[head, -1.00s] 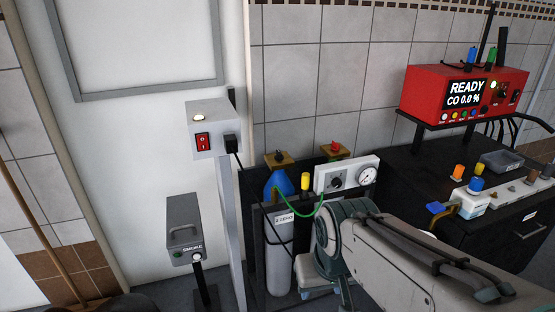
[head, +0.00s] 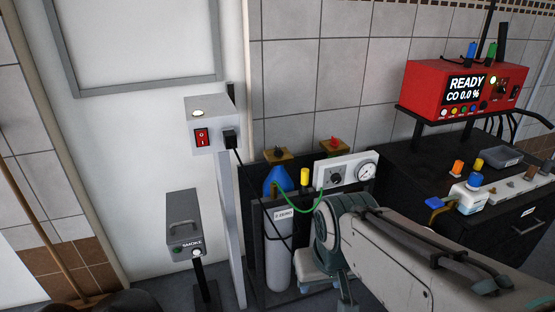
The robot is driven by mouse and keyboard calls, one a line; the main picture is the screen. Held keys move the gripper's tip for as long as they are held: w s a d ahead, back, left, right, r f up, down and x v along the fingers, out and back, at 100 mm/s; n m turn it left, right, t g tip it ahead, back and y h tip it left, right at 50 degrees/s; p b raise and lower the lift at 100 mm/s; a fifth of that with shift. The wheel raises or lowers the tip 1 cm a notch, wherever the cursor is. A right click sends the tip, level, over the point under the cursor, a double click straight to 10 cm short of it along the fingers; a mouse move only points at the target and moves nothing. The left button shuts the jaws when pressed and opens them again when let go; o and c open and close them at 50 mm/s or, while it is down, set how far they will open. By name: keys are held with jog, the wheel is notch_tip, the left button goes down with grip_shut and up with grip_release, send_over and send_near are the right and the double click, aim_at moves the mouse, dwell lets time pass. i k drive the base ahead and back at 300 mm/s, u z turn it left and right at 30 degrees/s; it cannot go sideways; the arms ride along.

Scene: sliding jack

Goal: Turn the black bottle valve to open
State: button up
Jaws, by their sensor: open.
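The black valve (head: 278,152) is a small black knob on a brass block, above a bottle with a blue shoulder (head: 278,180). A white bottle body marked ZERO (head: 281,250) shows below. A red valve (head: 334,143) sits on a similar brass block to the right. My arm reaches in from the lower right, its teal-grey joint in front of the rack's right side and below the regulator panel. Nothing is seen touching the black valve.
A white panel with a dial and gauge (head: 347,173) stands right of the bottle, with a green hose (head: 300,206) beside it. A post with a white switch box (head: 208,122) stands close left. A grey SMOKE box (head: 183,222) is further left. A dark cabinet (head: 405,172) is right.

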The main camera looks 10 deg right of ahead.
aim_at(279, 151)
jog(key=k, duration=0.55)
jog(key=z, duration=0.75)
jog(key=i, duration=1.05)
jog(key=u, duration=0.45)
jog(key=i, duration=0.6)
jog(key=u, duration=0.6)
